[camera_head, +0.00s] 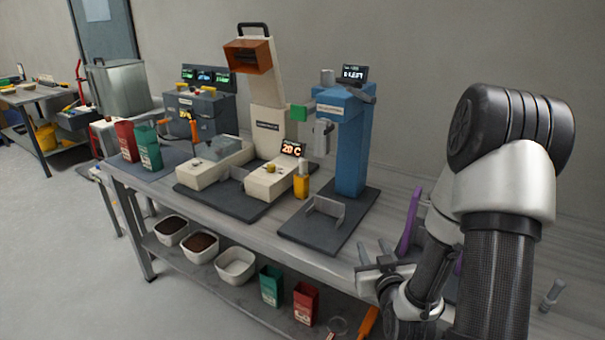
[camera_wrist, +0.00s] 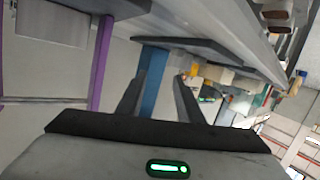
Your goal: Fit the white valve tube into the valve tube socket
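My gripper (camera_head: 373,252) is in front of the table's right part, to the right of the blue machine's base. In the wrist view my gripper (camera_wrist: 160,80) has its two fingers apart with nothing between them. A small pale grey tube-like piece (camera_head: 551,294) is at the far right of the table, beyond my arm; I cannot tell if it is the white valve tube. The blue machine (camera_head: 352,140) carries a pale cylinder (camera_head: 322,136) under its head and a short grey cylinder (camera_head: 327,76) on top. I cannot make out the valve tube socket.
A cream machine (camera_head: 262,115) with an orange hopper stands left of the blue one. Red (camera_head: 126,141) and green (camera_head: 149,147) bags stand at the table's left. A purple frame (camera_head: 410,220) rises beside my arm. Bowls (camera_head: 236,265) and bags fill the lower shelf.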

